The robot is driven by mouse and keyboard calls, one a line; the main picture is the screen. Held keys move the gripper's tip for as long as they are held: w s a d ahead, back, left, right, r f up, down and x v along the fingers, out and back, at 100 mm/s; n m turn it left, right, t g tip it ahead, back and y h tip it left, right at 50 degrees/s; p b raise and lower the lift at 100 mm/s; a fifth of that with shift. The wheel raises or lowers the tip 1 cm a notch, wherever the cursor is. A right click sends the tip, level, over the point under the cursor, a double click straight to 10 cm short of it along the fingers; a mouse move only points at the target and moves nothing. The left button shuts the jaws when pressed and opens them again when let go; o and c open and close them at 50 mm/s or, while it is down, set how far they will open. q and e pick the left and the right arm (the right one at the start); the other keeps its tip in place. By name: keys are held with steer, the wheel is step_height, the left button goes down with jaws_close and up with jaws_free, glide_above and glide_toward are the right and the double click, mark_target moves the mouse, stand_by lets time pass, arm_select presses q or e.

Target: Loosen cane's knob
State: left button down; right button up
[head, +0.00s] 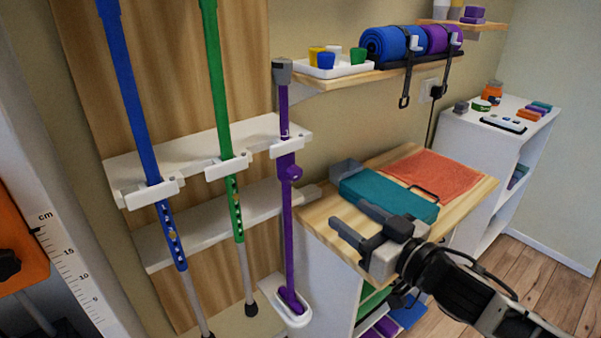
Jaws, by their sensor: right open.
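A purple cane (288,225) with a grey top (282,71) stands upright in a white wall rack (215,150). Its purple knob (292,173) sticks out on the right side of the shaft, just below the rack's clip. The cane's foot rests in a white cup (297,318). My right gripper (347,213) is open and empty, with its fingers pointing left toward the cane. It is to the right of and lower than the knob in the picture, apart from it. My left gripper is not in view.
A blue pole (130,90) and a green pole (217,80) stand in the rack to the left. Below and behind my right gripper is a wooden-topped cabinet (318,212) with a teal block (385,195) and an orange towel (440,175). A shelf (350,80) holds rolled mats above.

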mark_target(298, 176)
steer(key=p+x, duration=0.1)
steer(key=x, duration=1.5)
steer(key=shift+d+r, duration=0.1)
